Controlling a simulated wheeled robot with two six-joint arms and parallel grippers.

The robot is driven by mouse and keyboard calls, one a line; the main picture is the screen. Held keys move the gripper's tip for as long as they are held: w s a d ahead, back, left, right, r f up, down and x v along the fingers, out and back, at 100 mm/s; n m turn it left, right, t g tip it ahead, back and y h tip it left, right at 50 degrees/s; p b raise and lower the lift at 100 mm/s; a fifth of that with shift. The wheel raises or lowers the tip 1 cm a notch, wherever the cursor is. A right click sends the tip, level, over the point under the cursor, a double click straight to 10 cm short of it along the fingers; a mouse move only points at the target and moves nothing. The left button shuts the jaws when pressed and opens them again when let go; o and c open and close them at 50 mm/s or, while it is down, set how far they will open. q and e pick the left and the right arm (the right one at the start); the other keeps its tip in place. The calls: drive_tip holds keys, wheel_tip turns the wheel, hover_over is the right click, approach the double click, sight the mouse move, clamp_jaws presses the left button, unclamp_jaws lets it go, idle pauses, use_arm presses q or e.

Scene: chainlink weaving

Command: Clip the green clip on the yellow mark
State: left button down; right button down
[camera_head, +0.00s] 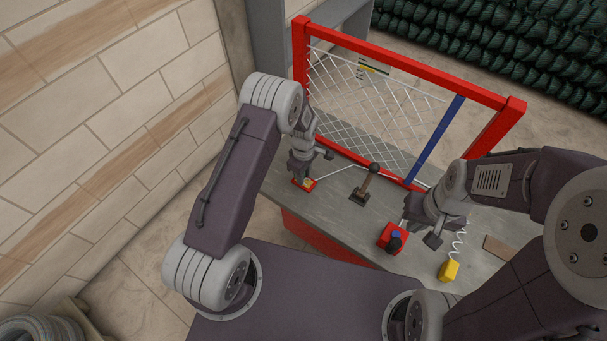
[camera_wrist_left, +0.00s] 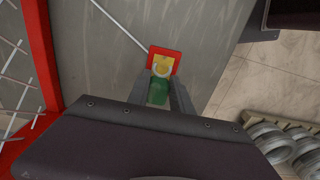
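My left gripper (camera_head: 306,172) is low over a small red plate (camera_head: 311,187) near the left end of the grey bench. In the left wrist view the same plate (camera_wrist_left: 176,54) bears a yellow mark (camera_wrist_left: 163,59). The green clip (camera_wrist_left: 158,93) is between the fingers of my left gripper (camera_wrist_left: 162,96), which look shut on its sides. A pale curved part of the clip overlaps the yellow mark; whether it touches is unclear. My right gripper (camera_head: 420,232) looks open and empty, above the right part of the bench.
A red frame (camera_head: 400,67) with wire mesh and a blue bar (camera_head: 436,142) stands behind the bench (camera_head: 340,215). A pale wire runs to the red plate.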

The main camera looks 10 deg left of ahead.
use_arm(q)
drive_tip(key=c, duration=1.1)
unclamp_jaws()
drive_tip(key=shift+o, duration=0.2)
wheel_tip(320, 180, up, 9)
drive_tip(key=shift+r, duration=0.1)
